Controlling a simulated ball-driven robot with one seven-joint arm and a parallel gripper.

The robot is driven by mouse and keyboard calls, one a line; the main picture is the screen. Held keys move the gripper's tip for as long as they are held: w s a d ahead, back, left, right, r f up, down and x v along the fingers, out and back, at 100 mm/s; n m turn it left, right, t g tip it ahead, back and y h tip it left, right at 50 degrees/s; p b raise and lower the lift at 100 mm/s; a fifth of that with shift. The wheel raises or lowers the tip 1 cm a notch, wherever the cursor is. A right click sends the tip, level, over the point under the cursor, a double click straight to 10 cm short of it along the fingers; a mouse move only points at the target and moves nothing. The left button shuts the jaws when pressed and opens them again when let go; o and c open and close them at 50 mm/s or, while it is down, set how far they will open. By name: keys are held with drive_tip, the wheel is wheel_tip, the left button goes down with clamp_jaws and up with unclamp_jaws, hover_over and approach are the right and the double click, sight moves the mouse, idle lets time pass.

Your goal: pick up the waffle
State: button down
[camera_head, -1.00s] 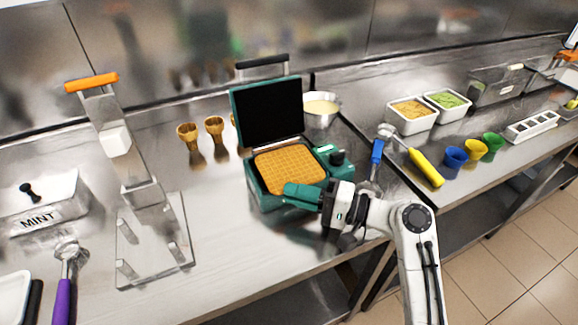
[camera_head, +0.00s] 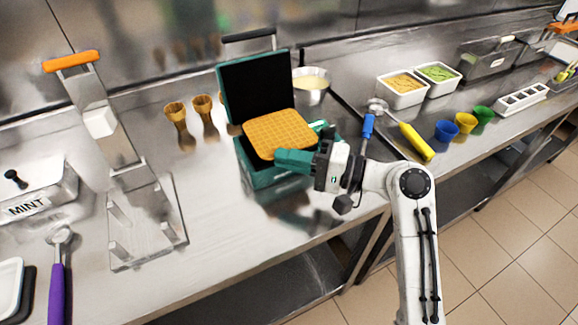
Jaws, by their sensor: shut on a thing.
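The waffle (camera_head: 279,133) is a golden, rounded-square grid slab. It is raised and slightly tilted above the lower plate of the open green waffle iron (camera_head: 262,173). The iron's lid (camera_head: 256,88) stands upright behind it. My gripper (camera_head: 290,156) has green fingers and reaches in from the right. It is shut on the waffle's near right edge. The fingertips are partly hidden at the waffle.
A steel bowl of batter (camera_head: 310,84) stands behind the iron. A blue-handled scoop (camera_head: 368,126) and a yellow-handled scoop (camera_head: 416,142) lie to the right.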

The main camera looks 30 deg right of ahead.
drive_tip(key=s+a+r+p, duration=0.5)
drive_tip(key=s+r+p, duration=0.3)
drive_tip(key=s, duration=0.5)
drive_tip(key=shift+r, duration=0.75)
